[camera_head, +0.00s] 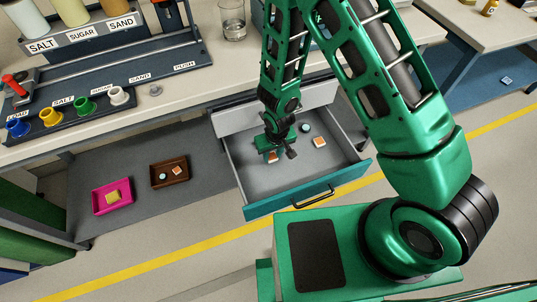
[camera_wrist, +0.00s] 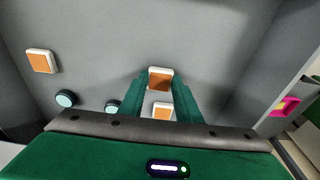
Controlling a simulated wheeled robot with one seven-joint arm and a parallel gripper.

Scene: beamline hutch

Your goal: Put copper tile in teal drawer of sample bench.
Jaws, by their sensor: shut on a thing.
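The teal drawer (camera_head: 252,209) of the sample bench is pulled open, with a grey interior. My gripper (camera_head: 274,153) is down inside it, towards its left. The held tile also shows in the head view (camera_head: 272,158). Whether it touches the drawer floor is unclear. Another copper tile (camera_wrist: 40,61) lies apart on the drawer floor, and a similar tile (camera_wrist: 162,110) shows between the fingers, nearer the palm.
Two round teal pieces (camera_wrist: 65,98) (camera_wrist: 112,106) also lie in the drawer. A pink tray (camera_head: 98,207) and a brown tray (camera_head: 156,180), each holding small pieces, sit on the low grey shelf at left. A glass beaker (camera_head: 232,22) stands on the bench top above the drawer.

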